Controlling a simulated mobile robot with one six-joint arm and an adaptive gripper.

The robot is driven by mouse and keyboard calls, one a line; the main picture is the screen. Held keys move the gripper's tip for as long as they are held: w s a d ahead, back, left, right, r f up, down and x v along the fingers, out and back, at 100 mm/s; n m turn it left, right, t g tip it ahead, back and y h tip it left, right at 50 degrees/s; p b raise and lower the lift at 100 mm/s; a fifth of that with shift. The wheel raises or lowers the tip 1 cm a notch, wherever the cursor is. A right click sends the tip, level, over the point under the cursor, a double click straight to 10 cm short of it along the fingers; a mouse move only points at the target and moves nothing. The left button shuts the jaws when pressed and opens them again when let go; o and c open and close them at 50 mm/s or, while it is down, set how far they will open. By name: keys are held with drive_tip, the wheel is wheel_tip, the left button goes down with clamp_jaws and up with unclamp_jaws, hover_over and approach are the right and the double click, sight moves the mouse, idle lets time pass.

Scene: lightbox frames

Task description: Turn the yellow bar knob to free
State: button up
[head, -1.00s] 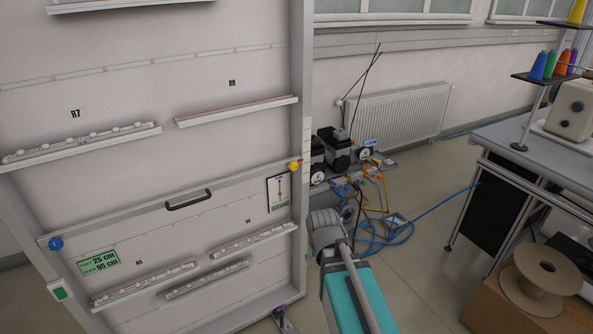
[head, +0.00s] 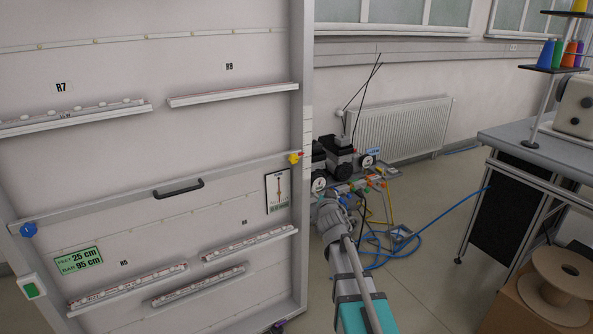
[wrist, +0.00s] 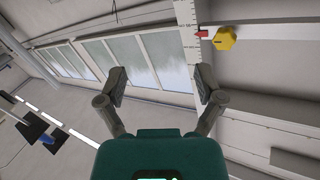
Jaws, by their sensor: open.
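The yellow bar knob (head: 294,158) sits at the right end of the horizontal bar on the large white panel, at its right upright. A small red marker (head: 301,153) is beside it. In the wrist view the yellow knob (wrist: 225,38) is at the upper right, with the red marker (wrist: 202,34) just left of it. My gripper (wrist: 161,80) is open and empty, its two fingers wide apart. The knob lies outside them, past the right finger, and they are apart from it. In the head view my arm is right of the panel; the fingers cannot be made out there.
A blue knob (head: 29,230) is at the bar's left end, and a black handle (head: 179,188) is mid-bar. A card with a diagram (head: 278,191) hangs below the yellow knob. Equipment with cables (head: 365,185) is behind my arm. A table (head: 510,137) stands right.

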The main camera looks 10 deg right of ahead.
sight(295, 160)
drive_tip(key=shift+w+a+r+n+t+y+b, duration=0.15)
drive_tip(key=shift+w+a+n+t+y+b, duration=0.3)
drive_tip(key=shift+a+n+t+y+b, duration=0.7)
drive_tip(key=shift+w+a+r+n+t+y+b, duration=0.2)
drive_tip(key=shift+w+y+b, duration=0.45)
drive_tip(key=shift+y, duration=1)
drive_tip(key=shift+w+a+r+n+t+y+b, duration=0.1)
drive_tip(key=shift+w+a+n+t+y+b, duration=0.15)
drive_tip(key=shift+a+n+t+y+b, duration=0.8)
drive_tip(key=shift+d+y, duration=0.35)
drive_tip(key=p+x, duration=0.1)
drive_tip(key=x, duration=0.3)
drive_tip(key=p+x, duration=0.2)
drive_tip(key=x, duration=0.3)
drive_tip(key=p+x, duration=0.2)
drive_tip(key=x, duration=0.3)
drive_tip(key=shift+f, duration=0.35)
